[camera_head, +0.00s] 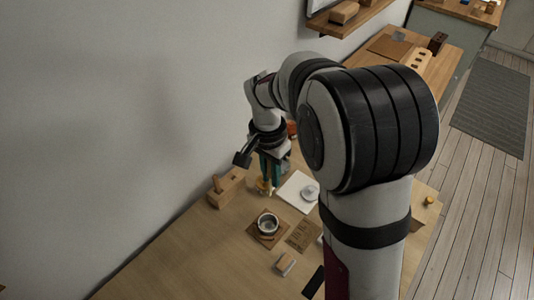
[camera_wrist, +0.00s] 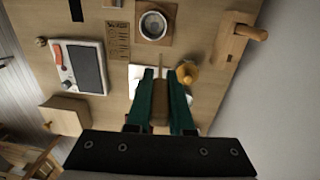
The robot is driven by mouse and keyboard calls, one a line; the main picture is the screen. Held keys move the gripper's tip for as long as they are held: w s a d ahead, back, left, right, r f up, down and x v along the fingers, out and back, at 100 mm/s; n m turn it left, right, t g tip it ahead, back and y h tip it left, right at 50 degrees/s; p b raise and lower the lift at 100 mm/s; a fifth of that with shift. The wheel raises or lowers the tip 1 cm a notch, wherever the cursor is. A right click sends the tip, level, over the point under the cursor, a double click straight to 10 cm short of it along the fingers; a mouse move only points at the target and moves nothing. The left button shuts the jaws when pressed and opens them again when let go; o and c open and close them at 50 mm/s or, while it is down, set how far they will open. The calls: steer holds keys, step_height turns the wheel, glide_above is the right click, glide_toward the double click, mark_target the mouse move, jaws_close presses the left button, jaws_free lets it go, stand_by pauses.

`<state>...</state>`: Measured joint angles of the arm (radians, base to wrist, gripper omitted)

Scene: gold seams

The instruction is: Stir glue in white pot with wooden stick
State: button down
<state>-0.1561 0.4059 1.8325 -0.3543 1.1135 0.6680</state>
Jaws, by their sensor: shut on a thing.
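My gripper (camera_head: 268,180) points down over the table with its green fingers (camera_wrist: 160,85) shut on a brown wooden piece (camera_wrist: 160,105). A thin stick end (camera_wrist: 160,62) shows beyond the fingertips in the wrist view. A pale-rimmed round vessel (camera_head: 268,224) with a dark inside sits on a brown square mat, nearer the front than the gripper; it also shows in the wrist view (camera_wrist: 152,25), apart from the stick. A small white round thing (camera_head: 308,192) sits on a white tile (camera_head: 290,194). I cannot tell for sure which is the glue pot, and no glue is clear.
A wooden block tool (camera_head: 226,188) stands by the wall, left of my gripper. A yellow round thing (camera_wrist: 187,72) is close beside the fingers. A printed card (camera_head: 303,235), a small block (camera_head: 285,264) and a scale (camera_wrist: 80,68) lie around. The front left table is clear.

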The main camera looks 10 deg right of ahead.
steer(key=shift+g, duration=0.4)
steer(key=shift+s+a+f, duration=0.15)
steer(key=shift+s+f, duration=0.45)
steer(key=shift+f, duration=0.9)
steer(key=shift+s+a+f, duration=0.1)
steer(key=shift+s+f, duration=0.55)
steer(key=shift+f, duration=0.9)
steer(key=shift+s+a+f, duration=0.15)
steer(key=shift+s+f, duration=0.45)
steer(key=shift+f, duration=0.9)
